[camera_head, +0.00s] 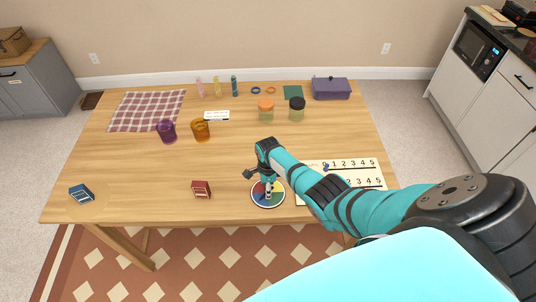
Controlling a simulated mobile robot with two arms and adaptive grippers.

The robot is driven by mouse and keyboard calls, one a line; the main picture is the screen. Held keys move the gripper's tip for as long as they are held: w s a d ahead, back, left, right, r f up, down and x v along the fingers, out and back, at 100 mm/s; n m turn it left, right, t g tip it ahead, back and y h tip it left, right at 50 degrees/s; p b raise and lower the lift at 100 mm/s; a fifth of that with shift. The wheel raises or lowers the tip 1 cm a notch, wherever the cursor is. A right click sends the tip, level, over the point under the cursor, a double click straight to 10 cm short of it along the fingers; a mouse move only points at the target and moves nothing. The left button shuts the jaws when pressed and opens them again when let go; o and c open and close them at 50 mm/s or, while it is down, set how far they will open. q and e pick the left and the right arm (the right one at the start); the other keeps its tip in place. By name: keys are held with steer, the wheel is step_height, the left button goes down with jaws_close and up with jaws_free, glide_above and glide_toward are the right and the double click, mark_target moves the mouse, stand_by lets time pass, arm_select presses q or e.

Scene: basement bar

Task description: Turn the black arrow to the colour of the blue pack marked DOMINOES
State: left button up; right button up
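A small blue pack (81,194) lies at the left front of the table, its white marking too small to read. A red pack (201,189) stands near the front middle. A round colour dial (281,199) with a pale rim lies right of the red pack; it shows blue, green, yellow and red parts. My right gripper (266,188) points down over the dial and hides part of it. I cannot make out the black arrow apart from the dark gripper parts, nor whether the fingers are open or touching anything. My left gripper is out of view.
Number strips (369,163) with a blue piece (326,168) lie right of the dial, partly under my arm. Purple (167,132) and orange (201,131) cups, jars (297,110) and a purple box (331,89) stand farther back. The table between the packs is clear.

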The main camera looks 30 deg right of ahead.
step_height(320, 180, up, 12)
stand_by(0.6)
stand_by(0.4)
